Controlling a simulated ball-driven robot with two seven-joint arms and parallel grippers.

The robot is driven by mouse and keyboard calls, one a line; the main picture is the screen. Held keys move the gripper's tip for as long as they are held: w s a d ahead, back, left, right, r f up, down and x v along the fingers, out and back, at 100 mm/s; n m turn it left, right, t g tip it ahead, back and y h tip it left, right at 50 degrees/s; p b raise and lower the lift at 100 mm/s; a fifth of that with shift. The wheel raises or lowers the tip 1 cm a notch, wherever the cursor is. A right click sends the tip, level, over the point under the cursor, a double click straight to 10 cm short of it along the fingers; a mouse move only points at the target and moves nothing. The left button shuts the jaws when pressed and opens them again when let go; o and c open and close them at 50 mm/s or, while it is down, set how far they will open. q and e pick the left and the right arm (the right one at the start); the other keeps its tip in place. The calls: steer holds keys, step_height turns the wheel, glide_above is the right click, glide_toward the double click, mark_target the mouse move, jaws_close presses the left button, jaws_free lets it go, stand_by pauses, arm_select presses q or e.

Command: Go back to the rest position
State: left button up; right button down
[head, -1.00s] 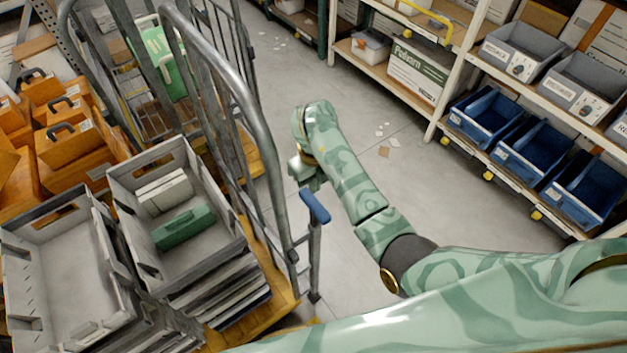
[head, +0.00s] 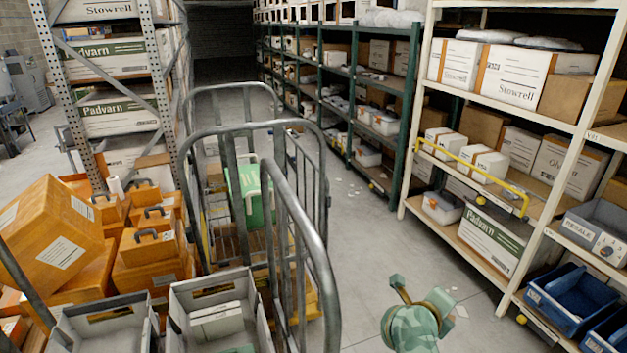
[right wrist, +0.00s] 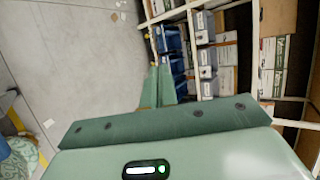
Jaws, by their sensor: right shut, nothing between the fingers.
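My right gripper (right wrist: 158,75) shows in the right wrist view with its two green fingers together and nothing between them. It points over bare grey floor toward racks with blue bins, touching nothing that I can see. In the head view, only a green patterned part of my right arm shows at the bottom, right of the roll cage (head: 322,255); the fingers cannot be made out there. My left gripper is in neither view.
Grey crates (head: 262,290) stand left of the cage, near orange cases (head: 150,245). A green case (head: 245,195) is inside the cage. Shelving with blue bins (head: 568,298) lines the right. The aisle floor (head: 365,240) is open, with small scraps.

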step_height(320, 180, up, 11)
steer(key=n+t+h, duration=0.1)
steer(key=n+t, duration=0.6)
steer(key=t, duration=0.1)
steer(key=s+a+r+n+t+y, duration=0.1)
steer(key=s+a+n+t+y, duration=0.15)
steer(key=a+n+y, duration=0.6)
steer(key=s+a+r+n+t+y, duration=0.1)
steer(key=s+a+n+y, duration=0.4)
steer(key=n, duration=0.7)
steer(key=s+d+f+n+g, duration=0.3)
steer(key=s+f+n+g, duration=0.45)
steer(key=f, duration=0.25)
steer(key=s+d+f+n+g+h, duration=0.25)
steer(key=s+d+g+h, duration=0.25)
steer(key=s+d+h, duration=0.55)
steer(key=s+a+f+m+g+y+b, duration=0.1)
steer(key=s+a+f+g+y+b, duration=0.35)
steer(key=f, duration=1.65)
steer(key=d+f+m+t+y+b, duration=0.1)
steer(key=f+b, duration=0.7)
steer(key=f, duration=1.3)
steer(key=s+f+m+g+y+b, duration=0.1)
steer(key=s+f+b, duration=0.7)
steer(key=s+f, duration=1.1)
step_height(320, 180, down, 2)
steer(key=shift+d+f+m+g, duration=0.2)
steer(key=shift+d+m+g, duration=0.2)
steer(key=shift+m+g, duration=0.4)
